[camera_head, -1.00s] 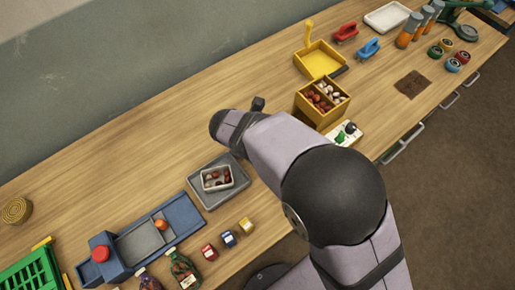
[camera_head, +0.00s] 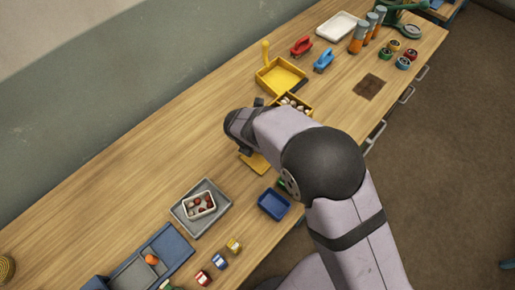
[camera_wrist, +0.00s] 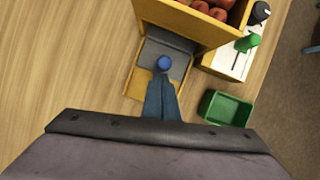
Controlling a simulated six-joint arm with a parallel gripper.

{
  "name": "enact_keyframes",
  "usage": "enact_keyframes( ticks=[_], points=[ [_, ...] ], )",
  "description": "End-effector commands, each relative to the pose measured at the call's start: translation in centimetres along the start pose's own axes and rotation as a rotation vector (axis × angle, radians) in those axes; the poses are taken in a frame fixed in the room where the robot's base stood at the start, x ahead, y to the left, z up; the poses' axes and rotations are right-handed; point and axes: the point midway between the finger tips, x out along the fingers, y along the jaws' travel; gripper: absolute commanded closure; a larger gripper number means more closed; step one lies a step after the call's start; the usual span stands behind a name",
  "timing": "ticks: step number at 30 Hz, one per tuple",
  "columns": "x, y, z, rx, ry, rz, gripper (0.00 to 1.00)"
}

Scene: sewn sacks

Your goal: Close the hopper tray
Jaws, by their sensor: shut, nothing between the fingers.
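The hopper is a yellow box (camera_head: 294,102), mostly hidden behind my arm in the head view. In the wrist view the box (camera_wrist: 200,22) is at the top, with reddish-brown lumps inside. Its tray (camera_wrist: 134,82) sticks out from under the box toward my gripper, with a yellow rim and a grey floor. In the head view a yellow part of the tray (camera_head: 257,163) shows below my wrist. A blue knob (camera_wrist: 164,62) shows over the tray. My gripper (camera_wrist: 162,86) is shut and empty, its tips over the tray close to the knob; contact is unclear. The head view hides its fingers.
A small green bin (camera_wrist: 227,108) and a white panel (camera_wrist: 224,62) with green and black knobs are to the right. A blue bin (camera_head: 273,205) and a grey tray (camera_head: 181,211) stand nearer. A yellow dustpan (camera_head: 280,76) is behind the box. The bench's left back is clear.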

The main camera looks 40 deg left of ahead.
Motion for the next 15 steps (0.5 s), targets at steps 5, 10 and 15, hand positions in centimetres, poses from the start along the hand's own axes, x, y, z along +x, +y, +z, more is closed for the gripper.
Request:
enact_keyframes(
  ticks=[5, 10, 15],
  points=[
    [-0.1, -0.2, 0.4, 0.003, -0.009, -0.002, 1.0],
    [-0.7, -0.1, -1.0, -0.001, -0.008, -0.001, 1.0],
    [-1.7, 0.1, -3.8, -0.005, -0.006, 0.001, 1.0]
  ],
)
